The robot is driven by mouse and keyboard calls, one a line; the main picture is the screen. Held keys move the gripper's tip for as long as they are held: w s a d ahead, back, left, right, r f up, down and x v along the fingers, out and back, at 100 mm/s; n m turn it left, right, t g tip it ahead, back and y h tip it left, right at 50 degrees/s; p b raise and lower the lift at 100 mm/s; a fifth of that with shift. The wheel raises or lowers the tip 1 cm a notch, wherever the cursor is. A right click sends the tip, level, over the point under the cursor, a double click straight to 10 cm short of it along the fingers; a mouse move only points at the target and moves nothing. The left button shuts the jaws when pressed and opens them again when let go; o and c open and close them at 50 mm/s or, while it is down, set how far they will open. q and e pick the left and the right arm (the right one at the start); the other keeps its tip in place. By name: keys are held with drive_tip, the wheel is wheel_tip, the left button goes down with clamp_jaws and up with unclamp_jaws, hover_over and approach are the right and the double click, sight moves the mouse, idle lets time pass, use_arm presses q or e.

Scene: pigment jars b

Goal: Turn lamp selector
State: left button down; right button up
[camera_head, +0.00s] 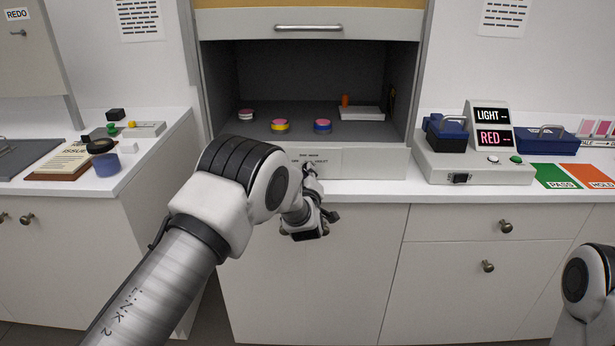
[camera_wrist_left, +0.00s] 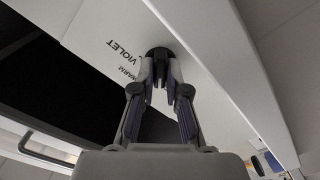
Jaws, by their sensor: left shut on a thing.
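The lamp selector is a black round knob (camera_wrist_left: 159,53) on the pale front panel (camera_head: 372,163) below the booth opening. Words by it in the left wrist view include VIOLET and WARM. My left gripper (camera_wrist_left: 161,78) has its two fingers shut on the knob, with the fingertips against its sides. In the head view my left gripper (camera_head: 310,177) reaches up to the panel from below, and the knob is mostly hidden behind it. I cannot tell which mark the knob points to. Only part of my right arm shows at the lower right; its gripper is out of the picture.
Three jars, pink-topped (camera_head: 246,114), yellow-banded (camera_head: 280,126) and blue (camera_head: 322,126), stand in the grey booth near a white block (camera_head: 361,113). A device with LIGHT and RED displays (camera_head: 492,127) stands on the right counter.

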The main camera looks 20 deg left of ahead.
use_arm(q)
drive_tip(key=m+b, duration=0.1)
drive_tip(key=m, duration=0.3)
drive_tip(key=shift+m, duration=0.3)
idle(0.5)
drive_tip(key=c, duration=1.2)
unclamp_jaws()
drive_tip(key=shift+s, duration=0.15)
drive_tip(key=v, duration=1.1)
drive_tip(key=shift+s+d+r, duration=0.1)
drive_tip(key=shift+s+d, duration=0.05)
drive_tip(key=shift+s, duration=0.2)
